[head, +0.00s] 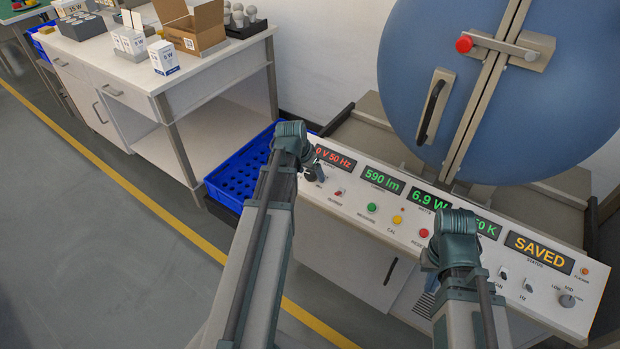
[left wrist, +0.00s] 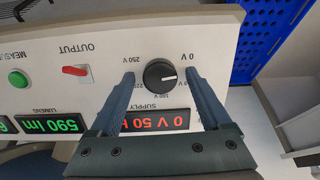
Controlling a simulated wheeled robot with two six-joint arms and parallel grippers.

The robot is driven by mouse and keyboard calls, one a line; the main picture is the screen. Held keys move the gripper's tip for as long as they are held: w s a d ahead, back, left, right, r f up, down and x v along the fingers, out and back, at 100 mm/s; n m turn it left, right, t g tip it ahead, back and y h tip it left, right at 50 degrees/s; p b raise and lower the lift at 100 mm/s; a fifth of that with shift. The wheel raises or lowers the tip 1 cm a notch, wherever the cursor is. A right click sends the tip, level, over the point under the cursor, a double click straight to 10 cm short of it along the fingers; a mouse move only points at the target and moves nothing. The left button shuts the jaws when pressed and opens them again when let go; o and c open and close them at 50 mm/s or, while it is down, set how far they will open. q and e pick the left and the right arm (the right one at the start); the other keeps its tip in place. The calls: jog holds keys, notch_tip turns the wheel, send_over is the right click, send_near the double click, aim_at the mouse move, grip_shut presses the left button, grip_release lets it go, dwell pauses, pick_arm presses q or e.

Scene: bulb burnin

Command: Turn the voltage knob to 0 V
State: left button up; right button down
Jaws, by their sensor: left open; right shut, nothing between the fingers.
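The black voltage knob (left wrist: 159,76) shows in the left wrist view on the white panel (left wrist: 110,20). Its white pointer line points right, near the upside-down 0 V label. My left gripper (left wrist: 160,72) is open, with one finger on each side of the knob; I cannot tell whether they touch it. The red supply display (left wrist: 160,120) shows "0 V 50 Hz" partly; fingers cover its ends. In the head view, my left gripper (head: 314,170) is at the panel's left end and mostly hides the knob. My right gripper (head: 432,264) is shut and empty above the panel, its fingers mostly hidden.
A red output switch (left wrist: 76,71) and a green button (left wrist: 18,79) sit beside the knob. A blue crate (head: 235,180) stands left of the panel. A blue sphere (head: 410,70) with a red-knobbed latch (head: 464,43) rises behind. The status display (head: 540,250) reads SAVED.

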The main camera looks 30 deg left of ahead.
pick_arm(q)
jog(key=shift+c, duration=0.4)
grip_shut()
jog(key=n, duration=0.4)
jog(key=shift+n, duration=0.3)
jog(key=shift+o, duration=0.4)
grip_release()
jog(key=shift+r, duration=0.15)
jog(key=p+v, duration=1.2)
jog(key=v, duration=0.1)
jog(key=shift+a+r+p, duration=0.25)
jog(key=shift+a+p, duration=0.05)
jog(key=shift+p, duration=0.1)
jog(key=shift+s, duration=0.1)
